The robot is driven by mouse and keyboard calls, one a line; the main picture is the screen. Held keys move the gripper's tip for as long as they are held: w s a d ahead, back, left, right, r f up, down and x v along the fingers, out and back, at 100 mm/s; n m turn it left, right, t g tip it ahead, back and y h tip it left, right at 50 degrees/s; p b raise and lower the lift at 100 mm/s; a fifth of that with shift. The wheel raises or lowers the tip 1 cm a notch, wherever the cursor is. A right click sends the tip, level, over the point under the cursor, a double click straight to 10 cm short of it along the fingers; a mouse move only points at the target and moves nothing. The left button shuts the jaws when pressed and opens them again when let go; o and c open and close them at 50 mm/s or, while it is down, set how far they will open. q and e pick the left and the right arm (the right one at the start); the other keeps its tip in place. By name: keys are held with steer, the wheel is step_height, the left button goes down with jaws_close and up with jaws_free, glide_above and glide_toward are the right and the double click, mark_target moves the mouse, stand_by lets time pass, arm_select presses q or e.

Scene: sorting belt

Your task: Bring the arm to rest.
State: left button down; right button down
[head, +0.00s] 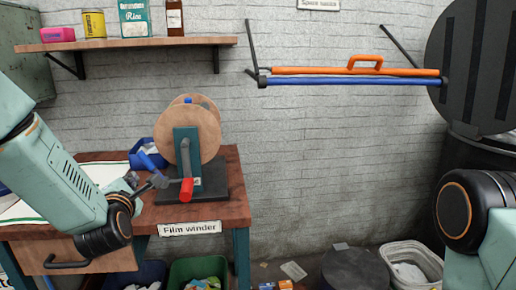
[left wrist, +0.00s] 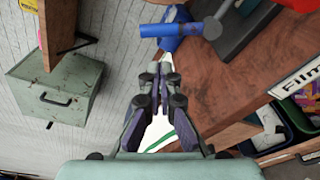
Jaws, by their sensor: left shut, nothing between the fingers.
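My left gripper (left wrist: 160,75) is shut and empty in the left wrist view, its fingers together. In the head view my left arm comes in from the left, and the gripper (head: 150,184) is near the front of the film winder, partly hidden by my wrist. The film winder (head: 187,135) has a wooden disc, a teal stand, a black base and a red handle (head: 187,190). A blue cylinder (left wrist: 172,29) shows just beyond the fingertips in the left wrist view, apparently apart from them. Part of my right arm (head: 465,210) shows at the right edge; its gripper is out of view.
The wooden bench (head: 225,212) stands under my left arm, with a drawer at its front. Bins (head: 203,268) stand below. A shelf (head: 140,43) with packages hangs above. A rail with an orange handle (head: 365,63) is on the wall. The space before the middle wall is open.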

arm_select(q)
steer(key=s+d+f+m+g+h, duration=0.2)
steer(key=s+d+f+m+g, duration=0.2)
steer(key=s+f+m, duration=0.5)
steer(key=s+d+f+m+g+h, duration=0.3)
steer(key=s+d+f+m, duration=0.2)
steer(key=f+m, duration=0.65)
steer(key=s+d+f+m+g, duration=0.1)
steer(key=s+f+m+g, duration=0.1)
steer(key=s+f, duration=0.3)
steer(key=s+d+f+m+g, duration=0.1)
steer(key=s+f+g, duration=0.3)
steer(key=s, duration=1)
steer(key=s+d+f+m+g, duration=0.2)
steer(key=s+f+m+g, duration=0.1)
steer(key=s, duration=0.6)
step_height(320, 180, down, 3)
steer(key=shift+s+r+m+h, duration=0.1)
steer(key=shift+s+m+h, duration=0.3)
steer(key=shift+m, duration=0.05)
